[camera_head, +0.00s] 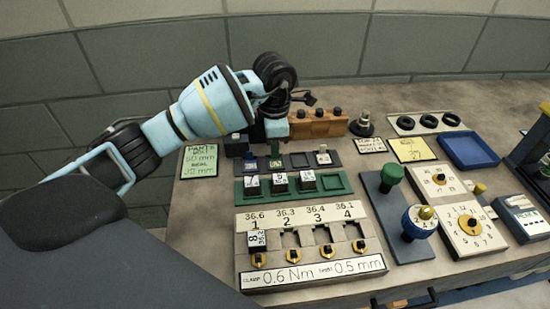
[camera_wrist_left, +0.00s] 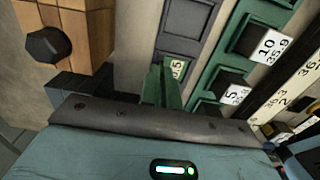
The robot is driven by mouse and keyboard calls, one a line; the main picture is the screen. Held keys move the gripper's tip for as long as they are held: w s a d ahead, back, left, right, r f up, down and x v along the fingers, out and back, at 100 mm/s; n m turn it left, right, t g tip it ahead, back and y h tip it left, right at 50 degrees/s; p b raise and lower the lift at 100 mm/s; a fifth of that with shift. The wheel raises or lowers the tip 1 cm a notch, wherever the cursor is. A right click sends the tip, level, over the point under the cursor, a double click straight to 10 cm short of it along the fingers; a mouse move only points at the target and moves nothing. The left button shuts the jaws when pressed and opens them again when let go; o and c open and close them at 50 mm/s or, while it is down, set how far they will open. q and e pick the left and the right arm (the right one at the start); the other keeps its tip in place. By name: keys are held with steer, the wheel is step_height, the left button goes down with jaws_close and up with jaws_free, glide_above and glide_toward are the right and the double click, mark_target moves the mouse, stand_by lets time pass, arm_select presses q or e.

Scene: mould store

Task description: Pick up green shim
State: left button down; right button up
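The green shim (camera_wrist_left: 165,88) stands upright in the left wrist view, just beyond the dark front bar of my left gripper. In the head view a narrow green piece (camera_head: 275,147) shows directly below my left gripper (camera_head: 275,137), at the dark slotted tray (camera_head: 300,161). The gripper points down over this tray. Its fingertips are not clearly visible, so I cannot tell whether they are around the shim or closed on it. My right gripper is not seen.
An orange-brown block rack (camera_head: 318,125) stands close behind the gripper, and dark blocks (camera_head: 236,146) sit to its left. A green tray (camera_head: 335,185) with several white-labelled blocks lies in front. A numbered panel (camera_head: 310,262) is nearer. Knobs and dials (camera_head: 418,222) stand right.

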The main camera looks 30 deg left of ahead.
mark_target(276, 160)
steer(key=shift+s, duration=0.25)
arm_select(q)
steer(key=shift+r, duration=0.2)
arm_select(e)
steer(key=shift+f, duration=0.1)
arm_select(q)
steer(key=shift+r, duration=0.25)
steer(key=r, duration=0.2)
steer(key=shift+s+d+r, duration=0.2)
steer(key=shift+d+r, duration=0.15)
steer(key=shift+d, duration=0.05)
steer(key=s+d, duration=0.2)
steer(key=d, duration=0.2)
steer(key=s+d+r, duration=0.1)
steer(key=s+d, duration=0.1)
steer(key=d, duration=0.3)
steer(key=s+d+b, duration=0.1)
steer(key=s+d, duration=0.2)
steer(key=d, duration=0.1)
steer(key=shift+s+d+r, duration=0.1)
steer(key=shift+d+r, duration=0.05)
steer(key=shift+r, duration=0.05)
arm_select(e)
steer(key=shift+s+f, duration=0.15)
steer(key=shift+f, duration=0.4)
arm_select(q)
steer(key=shift+r, duration=0.15)
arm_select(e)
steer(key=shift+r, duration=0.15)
